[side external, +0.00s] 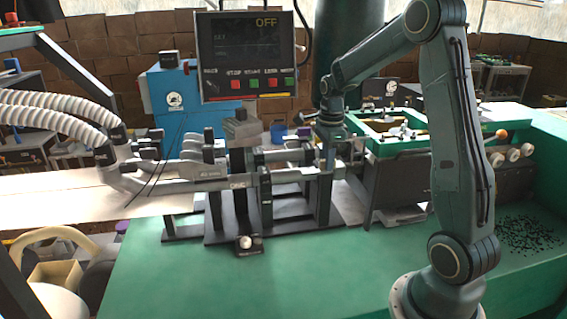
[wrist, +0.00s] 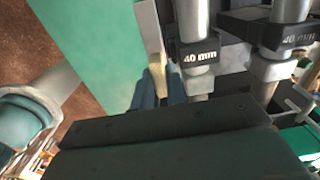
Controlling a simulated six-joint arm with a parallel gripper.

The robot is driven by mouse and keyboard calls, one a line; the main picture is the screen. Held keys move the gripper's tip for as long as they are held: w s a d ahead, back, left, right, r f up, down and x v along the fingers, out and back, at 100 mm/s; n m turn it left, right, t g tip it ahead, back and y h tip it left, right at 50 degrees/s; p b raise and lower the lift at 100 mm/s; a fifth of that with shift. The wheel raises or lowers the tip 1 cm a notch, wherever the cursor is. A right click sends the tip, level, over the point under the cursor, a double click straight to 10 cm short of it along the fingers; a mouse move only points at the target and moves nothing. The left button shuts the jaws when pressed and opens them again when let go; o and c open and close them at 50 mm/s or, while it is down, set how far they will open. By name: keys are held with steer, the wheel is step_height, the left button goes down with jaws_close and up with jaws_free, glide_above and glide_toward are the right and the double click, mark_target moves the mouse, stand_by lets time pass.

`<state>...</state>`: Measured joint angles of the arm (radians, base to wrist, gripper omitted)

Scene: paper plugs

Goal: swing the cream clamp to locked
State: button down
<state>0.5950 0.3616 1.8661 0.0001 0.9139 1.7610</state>
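My gripper (side external: 330,138) points down over the right part of the plug machine in the side external view. In the wrist view its two blue-grey fingertips (wrist: 160,84) stand close together. A small cream-tan piece (wrist: 157,68), which looks like the cream clamp's handle, fills the narrow gap between them at the end of a pale bar (wrist: 149,28). I cannot tell whether the fingers press on it or only stand either side of it. The clamp cannot be made out clearly in the side external view, where my gripper and the machine parts crowd together.
Metal tubes with black "40 mm" collars (wrist: 198,51) lie just right of the fingers. A control panel (side external: 249,55) reads OFF. A small cream ball on a black base (side external: 246,243) sits on the green table (side external: 190,285), whose front is clear. White hoses (side external: 50,110) enter from the left.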

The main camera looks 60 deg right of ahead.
stand_by(0.5)
steer(key=m, duration=0.6)
steer(key=shift+m, duration=0.4)
steer(key=m, duration=0.6)
steer(key=shift+m, duration=0.4)
steer(key=c, duration=1.5)
jaws_free()
steer(key=shift+r, duration=0.15)
steer(key=shift+r, duration=3.4)
